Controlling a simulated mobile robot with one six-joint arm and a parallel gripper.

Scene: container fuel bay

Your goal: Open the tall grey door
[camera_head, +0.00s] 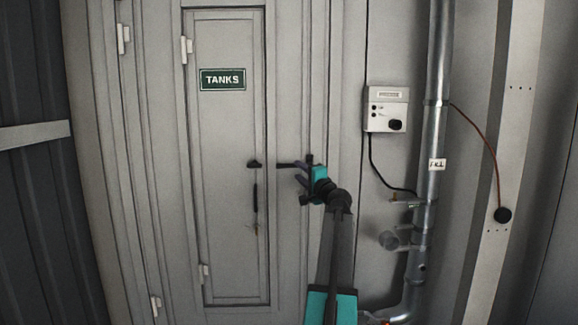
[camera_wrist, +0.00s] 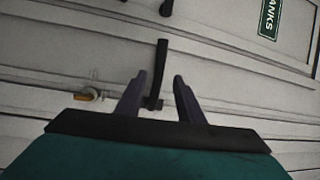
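A tall, narrow grey door (camera_head: 226,130) with a green TANKS sign (camera_head: 223,79) is shut. A black horizontal lever (camera_head: 287,164) sits on this panel's right side. In the wrist view the lever (camera_wrist: 161,62) runs between the fingers of my gripper (camera_wrist: 158,80). The fingers are open, with a gap on each side of it. My gripper (camera_head: 305,170) partly hides the lever's base in the head view.
Right of the panel are a wall control box (camera_head: 385,109) with a cable and a vertical metal pipe (camera_head: 431,150) with valves. A dark ribbed wall (camera_head: 35,200) stands at the left.

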